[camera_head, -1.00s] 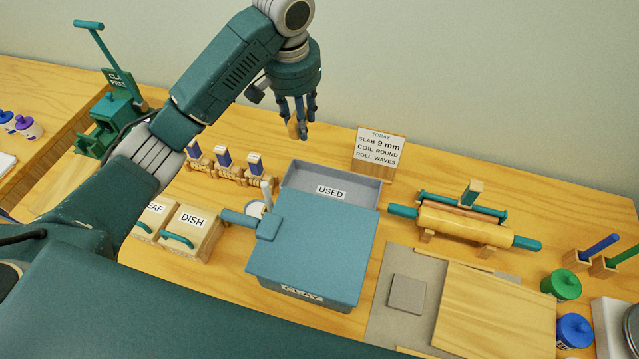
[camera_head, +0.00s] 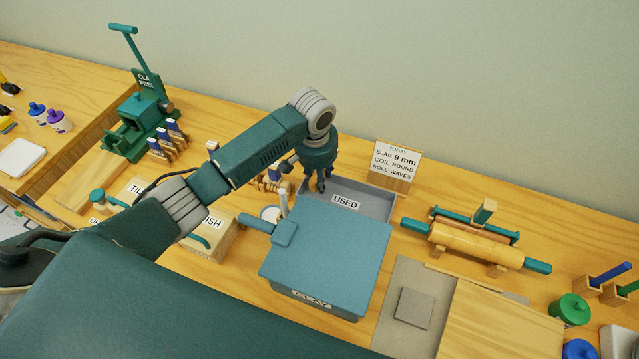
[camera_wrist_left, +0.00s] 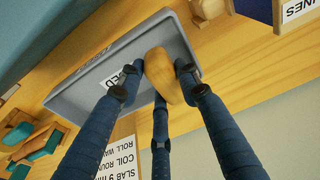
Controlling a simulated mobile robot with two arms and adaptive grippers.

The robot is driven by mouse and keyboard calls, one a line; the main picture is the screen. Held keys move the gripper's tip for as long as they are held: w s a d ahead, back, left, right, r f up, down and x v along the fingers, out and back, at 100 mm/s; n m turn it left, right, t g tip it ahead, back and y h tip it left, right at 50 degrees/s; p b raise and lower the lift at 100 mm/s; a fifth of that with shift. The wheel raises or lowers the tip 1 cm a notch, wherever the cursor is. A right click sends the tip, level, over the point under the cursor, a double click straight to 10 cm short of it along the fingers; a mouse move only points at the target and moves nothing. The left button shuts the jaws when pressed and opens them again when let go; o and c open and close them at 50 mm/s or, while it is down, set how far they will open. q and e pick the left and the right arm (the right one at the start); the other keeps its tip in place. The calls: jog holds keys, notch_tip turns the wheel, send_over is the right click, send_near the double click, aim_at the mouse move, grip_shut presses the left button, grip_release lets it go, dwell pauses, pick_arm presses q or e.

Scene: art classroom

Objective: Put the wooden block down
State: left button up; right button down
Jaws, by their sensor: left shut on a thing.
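The wooden block (camera_wrist_left: 165,75) is a rounded, tan piece between the fingers of my left gripper (camera_wrist_left: 160,85) in the left wrist view. In the head view my left gripper (camera_head: 318,186) points down at the back left part of the grey USED tray (camera_head: 379,208); the block is hidden there. In the left wrist view the block overlaps one end of the tray (camera_wrist_left: 72,97). I cannot tell how high it is above the tray floor. The tray's visible inside looks empty. My right gripper is not in view.
A blue-lidded CLAY box (camera_head: 335,255) stands in front of the tray. A sign (camera_head: 396,166) stands behind it at the right. A rolling pin (camera_head: 475,245) rests to the right. Small wooden holders (camera_head: 270,184) stand close at the left.

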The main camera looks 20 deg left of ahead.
pick_arm(q)
jog(key=shift+f, duration=1.85)
jog(key=shift+s+f, duration=0.1)
jog(key=shift+f, duration=0.05)
jog(key=o, duration=0.7)
jog(key=shift+o, duration=0.2)
jog(key=r, duration=0.4)
jog(key=s+r, duration=0.1)
jog(key=r, duration=0.7)
jog(key=shift+s+r+b, duration=0.15)
jog(key=shift+s+b, duration=0.25)
